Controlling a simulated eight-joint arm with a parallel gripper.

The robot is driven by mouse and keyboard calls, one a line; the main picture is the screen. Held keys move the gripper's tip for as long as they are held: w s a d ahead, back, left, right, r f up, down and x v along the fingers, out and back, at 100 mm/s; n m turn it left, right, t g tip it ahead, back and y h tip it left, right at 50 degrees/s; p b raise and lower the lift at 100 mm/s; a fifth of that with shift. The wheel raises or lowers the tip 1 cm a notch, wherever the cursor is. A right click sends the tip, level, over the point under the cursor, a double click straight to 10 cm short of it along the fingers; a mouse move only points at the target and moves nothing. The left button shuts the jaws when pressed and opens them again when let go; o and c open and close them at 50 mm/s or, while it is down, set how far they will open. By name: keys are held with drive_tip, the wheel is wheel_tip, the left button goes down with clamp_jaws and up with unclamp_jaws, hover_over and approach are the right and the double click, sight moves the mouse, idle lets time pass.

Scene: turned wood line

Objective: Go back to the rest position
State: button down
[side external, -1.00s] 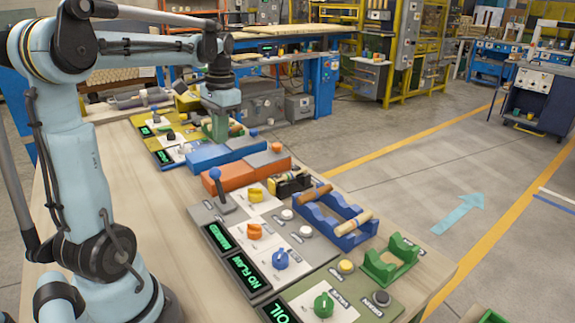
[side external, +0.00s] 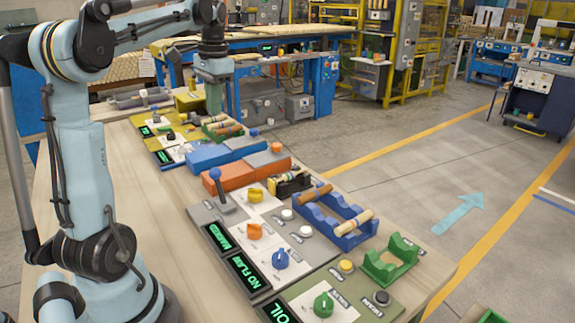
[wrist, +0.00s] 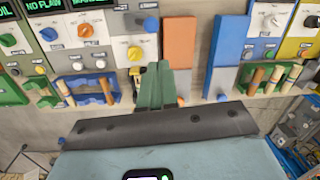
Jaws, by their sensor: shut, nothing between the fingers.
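My gripper (side external: 213,108) is raised above the far end of the bench in the side external view, with its green fingers pointing down. In the wrist view the two green fingers of my gripper (wrist: 162,68) are together, with nothing seen between them. A green rack (side external: 207,134) with turned wooden pieces sits below and just beyond the fingers in the side view. My gripper appears clear of it.
Control panels with knobs line the bench (side external: 135,225). An orange block (side external: 228,176), a blue block (side external: 208,157), a blue rack (side external: 352,241) with wooden pieces and an empty green rack (side external: 378,268) stand along it. The bench's near-left strip is bare.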

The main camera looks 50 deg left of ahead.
drive_tip(key=d+f+t, duration=0.4)
drive_tip(key=d+f, duration=0.1)
drive_tip(key=d, duration=0.8)
drive_tip(key=s+d+f+m+t, duration=0.1)
drive_tip(key=d+f+t, duration=0.3)
drive_tip(key=d, duration=1)
wheel_tip(320, 180, down, 2)
drive_tip(key=shift+s+d+f+m+h, duration=0.1)
drive_tip(key=shift+s+d+m+h, duration=0.1)
drive_tip(key=shift+m+h, duration=0.1)
drive_tip(key=shift+w, duration=0.1)
drive_tip(key=w+a+r+n+g, duration=0.1)
drive_tip(key=w+a+r+g, duration=0.3)
drive_tip(key=a, duration=0.7)
drive_tip(key=s+a+r+g+h, duration=0.1)
drive_tip(key=s+a, duration=0.2)
drive_tip(key=a, duration=1)
drive_tip(key=s+a+g+h, duration=0.1)
drive_tip(key=s+a, duration=0.3)
drive_tip(key=a, duration=0.9)
drive_tip(key=shift+s+a+r+n+h, duration=0.15)
drive_tip(key=shift+r+n+h, duration=0.2)
drive_tip(key=shift+h, duration=0.45)
drive_tip(key=shift+f, duration=0.1)
